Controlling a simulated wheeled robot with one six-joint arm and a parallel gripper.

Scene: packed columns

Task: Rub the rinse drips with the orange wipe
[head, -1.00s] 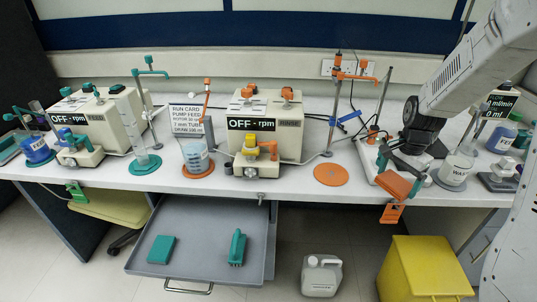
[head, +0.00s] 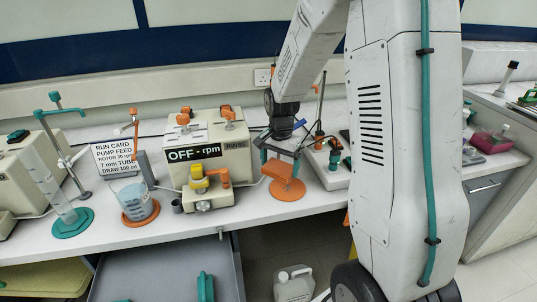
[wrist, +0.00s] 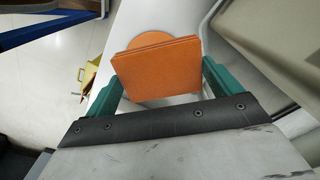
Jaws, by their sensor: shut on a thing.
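The orange wipe (head: 283,171) is a flat square pad. My gripper (head: 280,160), with green fingers, is shut on it. The wipe is above the round orange mat (head: 289,191) on the bench, right of the rinse pump. In the wrist view, the wipe (wrist: 158,68) lies between the fingers of my gripper (wrist: 161,85) and covers most of the mat (wrist: 150,39). I cannot tell whether wipe and mat touch. I see no drips; any under the wipe are hidden.
The cream pump (head: 232,140) marked OFF - rpm stands left of the mat. A beaker (head: 135,200) sits farther left on an orange mat. A stand with an orange clamp is behind my gripper. An open grey drawer (head: 165,272) and a white jug (head: 293,285) are below the bench.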

